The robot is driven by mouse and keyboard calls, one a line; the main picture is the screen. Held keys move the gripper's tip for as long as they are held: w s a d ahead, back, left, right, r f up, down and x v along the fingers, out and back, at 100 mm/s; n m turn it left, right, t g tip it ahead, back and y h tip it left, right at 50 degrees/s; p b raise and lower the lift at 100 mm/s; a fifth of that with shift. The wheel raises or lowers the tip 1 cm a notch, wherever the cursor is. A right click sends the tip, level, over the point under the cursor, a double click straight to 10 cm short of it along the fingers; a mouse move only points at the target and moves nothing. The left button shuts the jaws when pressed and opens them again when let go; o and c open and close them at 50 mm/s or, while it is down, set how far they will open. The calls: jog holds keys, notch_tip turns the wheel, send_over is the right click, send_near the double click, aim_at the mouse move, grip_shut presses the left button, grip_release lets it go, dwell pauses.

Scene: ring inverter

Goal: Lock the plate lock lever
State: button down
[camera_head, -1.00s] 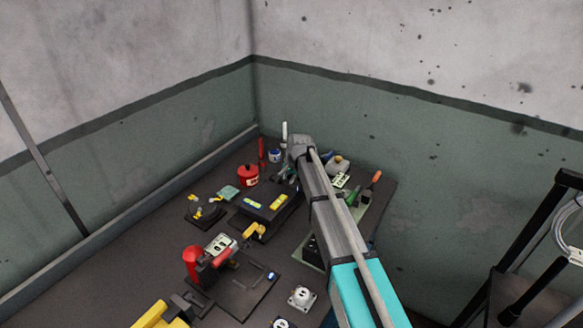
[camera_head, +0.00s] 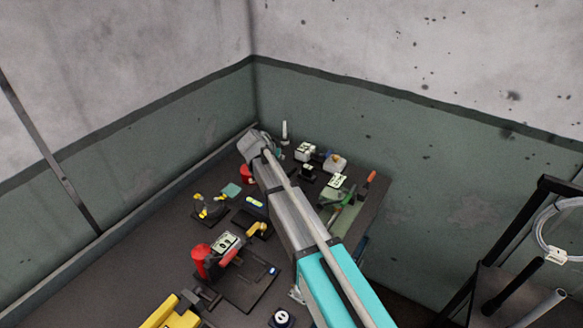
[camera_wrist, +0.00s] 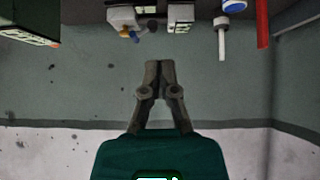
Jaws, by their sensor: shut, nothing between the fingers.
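My gripper (camera_wrist: 160,66) is shut and empty in the wrist view, in front of the green wall and apart from the objects along the top of the picture. In the head view my arm reaches over the back of the dark workbench (camera_head: 130,265), and its own wrist hides the fingers. I cannot tell for certain which part is the plate lock lever. A fixture with a red cylinder (camera_head: 200,260) and a red handle (camera_head: 227,257) stands on the bench at centre left. A yellow handle (camera_head: 260,229) sits just behind it, partly beside my arm.
A black-and-yellow device (camera_head: 209,207) stands at left, near a teal block (camera_head: 231,190). A white upright stick (camera_head: 285,132) stands at the back. Walls close off the back corner.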

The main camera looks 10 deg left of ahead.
jog(key=shift+w+f, duration=0.1)
jog(key=shift+f, duration=0.05)
jog(key=b, duration=0.8)
send_over(292, 173)
jog(key=f, duration=0.7)
jog(key=shift+a+f, duration=0.15)
jog(key=shift+a, duration=0.05)
jog(key=shift+f+b, duration=1.55)
jog(key=shift+f, duration=0.2)
jog(key=shift+f, duration=0.1)
jog(key=shift+s+d+f+b, duration=0.25)
jog(key=shift+f+b, duration=0.35)
jog(key=shift+b, duration=0.2)
jog(key=shift+s, duration=0.15)
jog(key=shift+d, duration=0.1)
jog(key=shift+r+p, duration=0.3)
jog(key=shift+p, duration=0.1)
